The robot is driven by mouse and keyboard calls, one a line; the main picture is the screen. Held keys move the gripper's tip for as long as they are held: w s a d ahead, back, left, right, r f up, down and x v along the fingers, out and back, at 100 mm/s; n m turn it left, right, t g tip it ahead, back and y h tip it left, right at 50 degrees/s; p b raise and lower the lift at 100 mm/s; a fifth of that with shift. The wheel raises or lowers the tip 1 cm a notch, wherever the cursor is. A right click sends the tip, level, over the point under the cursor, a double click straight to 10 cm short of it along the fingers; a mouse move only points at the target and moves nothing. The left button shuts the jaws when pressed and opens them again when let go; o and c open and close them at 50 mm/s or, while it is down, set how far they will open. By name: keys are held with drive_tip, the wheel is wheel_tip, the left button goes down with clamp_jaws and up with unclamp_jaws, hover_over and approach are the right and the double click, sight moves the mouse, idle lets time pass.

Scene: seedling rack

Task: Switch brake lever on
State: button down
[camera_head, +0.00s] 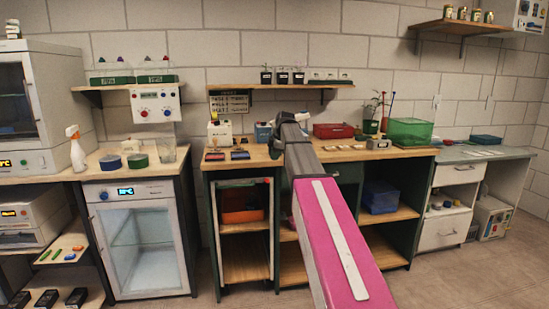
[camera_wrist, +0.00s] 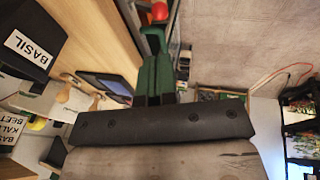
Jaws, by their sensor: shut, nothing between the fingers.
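I cannot make out a brake lever for sure in either view. My gripper (camera_wrist: 153,42) has dark green fingers and shows in the wrist view, reaching up from its black body. The fingers are together, with nothing between them. A small red object (camera_wrist: 159,12) shows just past the fingertips; I cannot tell what it is. In the head view my arm stretches over the middle wooden bench (camera_head: 400,153), and its far end hides part of the bench top. The gripper's fingers are hard to make out there.
A black pot labelled BASIL (camera_wrist: 28,45) is left of the fingers in the wrist view. In the head view, a white device (camera_head: 219,133), red box (camera_head: 333,131) and green bin (camera_head: 410,132) stand on the bench. A shelf (camera_head: 240,87) hangs above. The floor at right is clear.

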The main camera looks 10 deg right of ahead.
sight(268, 179)
drive_tip(key=x, duration=1.1)
drive_tip(key=shift+s+f+t, duration=0.25)
drive_tip(key=shift+t, duration=0.25)
drive_tip(key=f+t, duration=0.1)
drive_tip(key=s+f+t, duration=0.1)
drive_tip(key=t, duration=0.1)
drive_tip(key=f+t, duration=0.1)
drive_tip(key=t, duration=0.1)
drive_tip(key=shift+s+f+n, duration=0.3)
drive_tip(key=shift+s+f, duration=0.05)
drive_tip(key=shift+f, duration=0.05)
drive_tip(key=shift+r, duration=0.15)
drive_tip(key=shift+r, duration=0.65)
